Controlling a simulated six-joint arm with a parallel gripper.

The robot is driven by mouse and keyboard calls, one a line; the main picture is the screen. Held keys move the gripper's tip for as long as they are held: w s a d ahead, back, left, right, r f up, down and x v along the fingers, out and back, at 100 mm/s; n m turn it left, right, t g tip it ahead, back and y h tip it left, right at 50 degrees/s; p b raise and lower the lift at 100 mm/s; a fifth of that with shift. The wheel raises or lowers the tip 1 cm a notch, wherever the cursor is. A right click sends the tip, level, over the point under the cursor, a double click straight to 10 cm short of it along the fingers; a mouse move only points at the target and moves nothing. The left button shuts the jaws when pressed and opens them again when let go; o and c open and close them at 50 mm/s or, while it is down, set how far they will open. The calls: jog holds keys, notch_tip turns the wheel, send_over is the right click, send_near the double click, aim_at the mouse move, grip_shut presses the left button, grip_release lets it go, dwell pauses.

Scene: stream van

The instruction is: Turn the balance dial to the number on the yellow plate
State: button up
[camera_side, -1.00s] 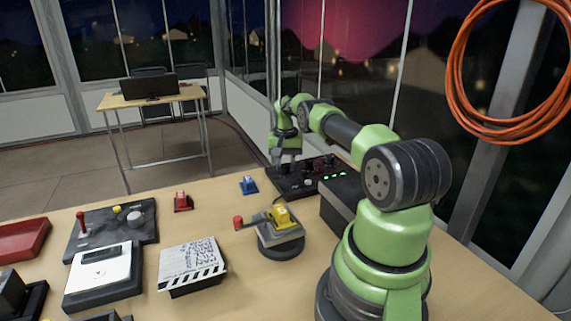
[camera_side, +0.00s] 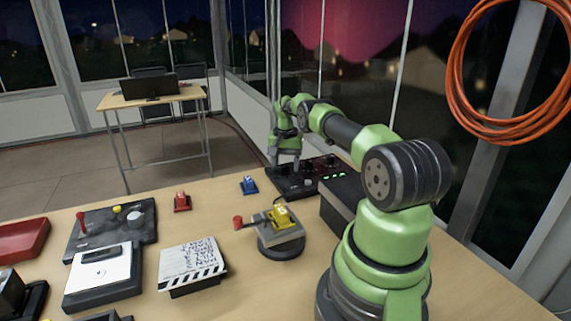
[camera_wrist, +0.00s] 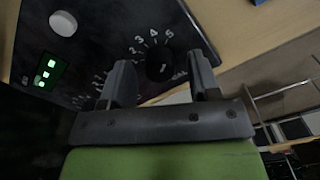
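The balance dial is a black round knob (camera_wrist: 159,68) on a dark panel (camera_wrist: 100,45), with white numbers in an arc; 3, 4 and 5 are readable beside it. My gripper (camera_wrist: 160,57) has one finger on each side of the knob, with gaps visible on both sides. In the side view my gripper (camera_side: 285,160) points down at the black panel (camera_side: 300,192) at the back of the table. The knob is hard to make out there. A yellow piece (camera_side: 283,216) sits on a round-based device; I cannot tell whether it is the yellow plate, and no number is readable.
A white knob (camera_wrist: 63,22) and a green display (camera_wrist: 47,71) are on the same panel. A blue switch (camera_side: 249,185) and a red switch (camera_side: 182,202) stand to its left. A red-knobbed lever (camera_side: 239,222) and a striped note board (camera_side: 193,262) are nearer. Bare table lies between them.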

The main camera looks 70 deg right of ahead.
aim_at(285, 165)
notch_tip(285, 165, up, 10)
dwell(0.6)
jog(key=w+a+r+n+t, duration=0.1)
jog(key=w+a+r+n, duration=0.3)
jog(key=a+r, duration=0.6)
jog(key=a+r+n+t, duration=0.2)
jog(key=a+r+t, duration=0.1)
jog(key=a+r, duration=0.85)
jog(key=s+a+f+n+t+y, duration=0.2)
jog(key=s+a+n, duration=0.3)
jog(key=s+a, duration=1.2)
jog(key=shift+s+f+t, duration=0.55)
jog(key=shift+s+t, duration=0.05)
